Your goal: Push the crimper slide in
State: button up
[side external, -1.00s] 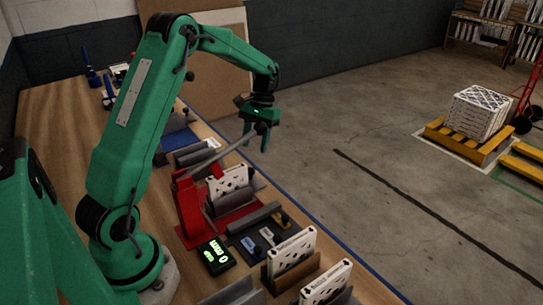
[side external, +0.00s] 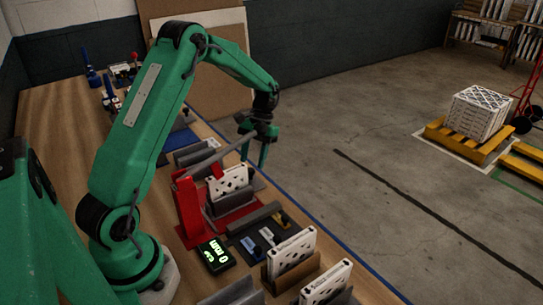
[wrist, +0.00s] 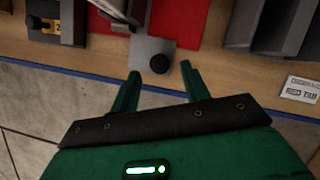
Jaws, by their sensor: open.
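The crimper has a red upright stand (side external: 189,208) and a red base that also shows in the wrist view (wrist: 196,25). A long grey lever (side external: 224,152) rises from the stand toward my gripper. A white patterned filter (side external: 229,182) stands in the crimper's grey holder. In the wrist view a grey plate (wrist: 145,50) sticks out at the red base's edge, with a round black knob (wrist: 160,62) over it. My gripper (wrist: 161,70) is open, its fingertips on either side of the knob; contact cannot be told. It also shows in the side view (side external: 256,155).
A black display with green characters (side external: 215,254) sits beside the crimper. Two filters stand in holders in front (side external: 291,253) (side external: 325,285). A yellow-tipped tool (wrist: 42,27) and a white label (wrist: 300,89) flank the crimper. A blue strip (wrist: 85,75) marks the bench edge; open floor lies beyond.

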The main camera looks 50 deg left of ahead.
jog(key=shift+x, duration=1.35)
grip_shut()
